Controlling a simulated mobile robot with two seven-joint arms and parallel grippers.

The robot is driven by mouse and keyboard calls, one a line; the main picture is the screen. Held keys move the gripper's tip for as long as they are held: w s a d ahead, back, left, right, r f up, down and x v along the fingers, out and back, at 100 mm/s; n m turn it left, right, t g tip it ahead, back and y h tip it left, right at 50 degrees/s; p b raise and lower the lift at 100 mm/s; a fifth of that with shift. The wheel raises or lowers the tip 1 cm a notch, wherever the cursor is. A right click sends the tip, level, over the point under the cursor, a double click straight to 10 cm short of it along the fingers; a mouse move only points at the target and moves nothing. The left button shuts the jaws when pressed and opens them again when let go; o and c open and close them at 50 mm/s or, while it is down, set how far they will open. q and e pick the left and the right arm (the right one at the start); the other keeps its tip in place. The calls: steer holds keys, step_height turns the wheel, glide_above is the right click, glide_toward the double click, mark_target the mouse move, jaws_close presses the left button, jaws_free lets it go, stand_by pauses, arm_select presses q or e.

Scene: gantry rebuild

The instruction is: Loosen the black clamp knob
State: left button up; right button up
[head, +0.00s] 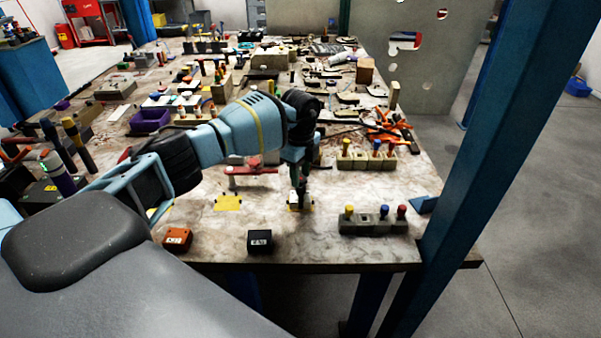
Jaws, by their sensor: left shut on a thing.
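My left arm reaches in from the left over the workbench. My left gripper (302,194) points down at the front middle of the bench and is shut on a small dark thing, which I take to be the black clamp knob. The knob is mostly hidden by the fingers and too small to make out clearly. Below the fingertips is a small yellow and white plate (300,207) on the bench top. A red-topped fixture (250,170) stands behind and left of the gripper. My right gripper is not in view.
A black box (260,241) and an orange box (178,239) sit near the front edge. A blue post (490,150) rises at right. Many tools crowd the back.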

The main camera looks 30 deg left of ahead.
arm_select(q)
steer(key=shift+s+f, duration=0.15)
steer(key=shift+f, duration=0.25)
steer(key=o, duration=0.8)
steer(key=shift+r, duration=0.15)
steer(key=shift+r, duration=3.9)
